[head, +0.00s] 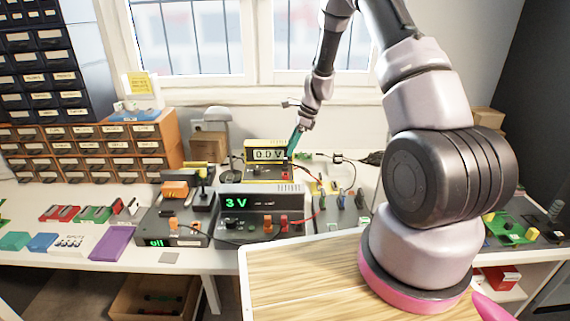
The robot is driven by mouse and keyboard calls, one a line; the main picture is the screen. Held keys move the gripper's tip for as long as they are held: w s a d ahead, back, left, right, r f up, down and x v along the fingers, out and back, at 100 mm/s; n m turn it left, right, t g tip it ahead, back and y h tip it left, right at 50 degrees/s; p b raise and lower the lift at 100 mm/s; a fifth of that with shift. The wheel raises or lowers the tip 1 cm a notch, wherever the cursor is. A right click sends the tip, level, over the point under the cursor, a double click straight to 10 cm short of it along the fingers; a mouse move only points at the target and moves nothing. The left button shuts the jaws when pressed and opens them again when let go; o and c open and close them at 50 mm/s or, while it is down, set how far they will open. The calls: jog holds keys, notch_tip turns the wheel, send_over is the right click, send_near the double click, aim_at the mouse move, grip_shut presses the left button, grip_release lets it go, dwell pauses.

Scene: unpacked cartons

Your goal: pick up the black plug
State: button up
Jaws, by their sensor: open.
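My gripper (292,150), with teal fingers, reaches down at the right front of the yellow meter (266,158) reading 0.0V. It is open, seen small and from the side, and I see nothing held in it. I cannot single out the black plug with certainty. Small black connectors with dark leads show on the front of the black 3V power supply (262,203), below and nearer than my gripper. A dark cable bundle (373,158) lies on the bench to the right of the gripper.
A grey unit with a green display (180,236) and an orange plug stand left of the supply. Black connector posts (350,200) stand to its right. Orange drawers (95,150) line the left back. A wooden board (300,275) lies in front, largely clear.

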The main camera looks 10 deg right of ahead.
aim_at(285, 158)
jog(key=shift+x, duration=3.05)
jog(key=shift+d, duration=0.1)
grip_shut()
